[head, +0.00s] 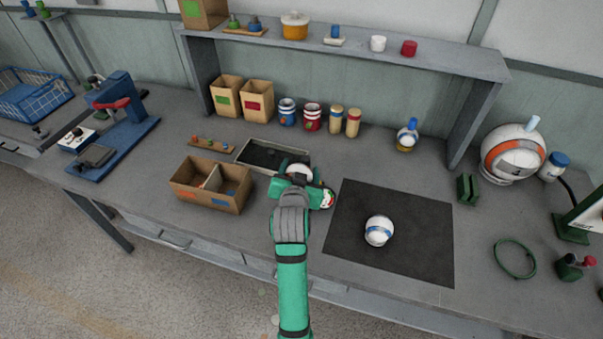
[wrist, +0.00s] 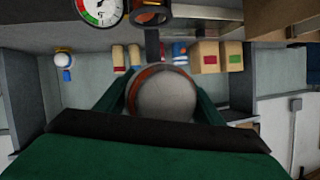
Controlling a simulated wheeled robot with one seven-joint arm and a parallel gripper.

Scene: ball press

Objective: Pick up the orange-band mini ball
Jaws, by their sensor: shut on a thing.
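The orange-band mini ball (wrist: 164,96) sits between my green fingers in the wrist view, white with an orange band along its far edge. In the head view its white top (head: 299,170) shows between the jaws. My gripper (head: 297,167) is shut on it, beside the right front end of the dark-floored tray (head: 243,146). From this angle I cannot tell how high the ball is above the bench. A white ball with a blue band (head: 378,231) rests on the black mat (head: 425,259), to the right of my gripper.
A divided cardboard box (head: 226,204) stands left of my gripper. A green block (head: 468,188) and a large orange-band ball (head: 512,153) stand right. Most of the mat is clear.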

